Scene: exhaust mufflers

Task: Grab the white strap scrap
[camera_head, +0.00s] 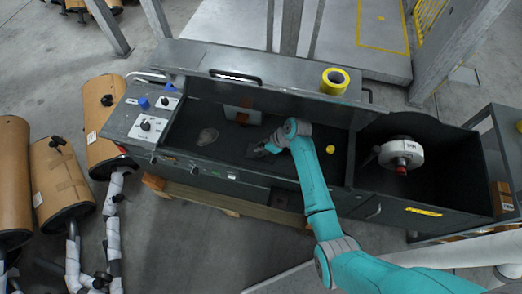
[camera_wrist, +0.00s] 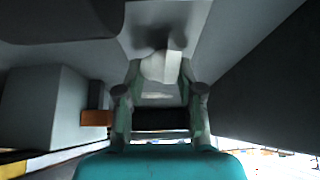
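A small pale, crumpled piece (camera_head: 208,136), which may be the white strap scrap, lies on the dark bench floor in the head view. My gripper (camera_head: 262,150) is low inside the bench, to the right of that piece and apart from it. In the wrist view my gripper (camera_wrist: 161,72) has its fingers spread with a gap between them. A pale, blurred shape (camera_wrist: 160,66) shows in that gap, with a dark knob-like form above it. I cannot tell what it is or whether the fingers touch it.
A yellow tape roll (camera_head: 335,81) sits on the bench's back ledge. A white reel (camera_head: 400,153) is in the right bay. Mufflers (camera_head: 62,182) stand at left.

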